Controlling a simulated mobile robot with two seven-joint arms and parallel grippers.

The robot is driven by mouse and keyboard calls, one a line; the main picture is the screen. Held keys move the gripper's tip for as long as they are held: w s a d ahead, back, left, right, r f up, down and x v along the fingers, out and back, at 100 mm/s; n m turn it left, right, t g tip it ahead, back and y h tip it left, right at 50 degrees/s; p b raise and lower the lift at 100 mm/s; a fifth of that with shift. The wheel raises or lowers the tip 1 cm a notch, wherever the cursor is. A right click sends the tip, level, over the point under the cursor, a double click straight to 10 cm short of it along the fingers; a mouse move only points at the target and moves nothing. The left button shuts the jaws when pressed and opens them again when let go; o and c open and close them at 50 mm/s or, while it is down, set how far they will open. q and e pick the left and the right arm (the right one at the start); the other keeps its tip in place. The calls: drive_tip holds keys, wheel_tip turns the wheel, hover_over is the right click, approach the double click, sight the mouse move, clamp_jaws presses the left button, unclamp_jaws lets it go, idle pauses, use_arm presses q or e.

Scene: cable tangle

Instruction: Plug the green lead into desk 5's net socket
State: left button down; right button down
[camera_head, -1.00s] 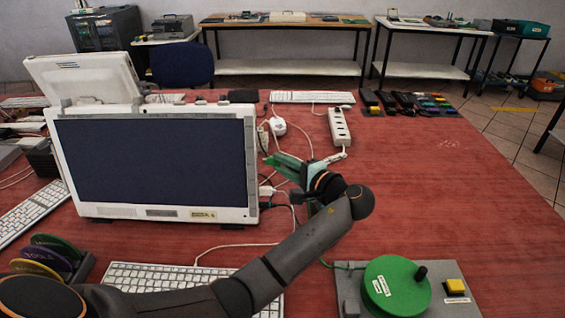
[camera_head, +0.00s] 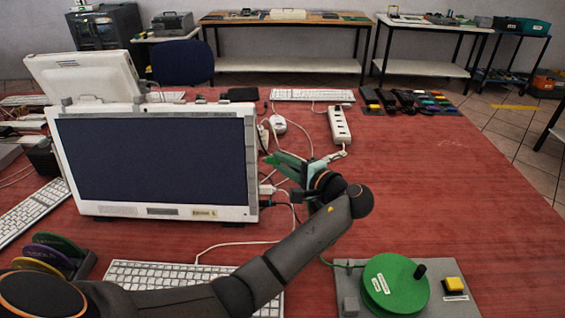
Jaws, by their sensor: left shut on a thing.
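My left gripper (camera_head: 282,163) is beside the right edge of the monitor, pointing left and away from me. It is shut on the green lead, whose end is hard to tell apart from the green-tinted fingers. The green lead (camera_head: 345,265) leaves the green reel (camera_head: 396,288) at the front right and passes out of sight behind my left arm. White socket blocks (camera_head: 267,189) with cables sit right of the monitor (camera_head: 150,165), just below the gripper; I cannot read which is net. The monitor's label is too small to read. My right gripper is not in view.
A white power strip (camera_head: 340,126) and a white adapter (camera_head: 278,124) lie behind the gripper. Keyboards (camera_head: 312,95) lie at the back and front. Coloured discs in a rack (camera_head: 58,254) stand front left. The red table (camera_head: 450,190) is clear at right.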

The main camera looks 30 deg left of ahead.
use_arm(q)
drive_tip(key=shift+s+a+p, duration=0.3)
drive_tip(key=shift+a+p, duration=0.2)
drive_tip(key=shift+p, duration=0.05)
drive_tip(key=shift+s+a+p, duration=0.3)
drive_tip(key=shift+a+p, duration=0.2)
drive_tip(key=c, duration=0.7)
unclamp_jaws()
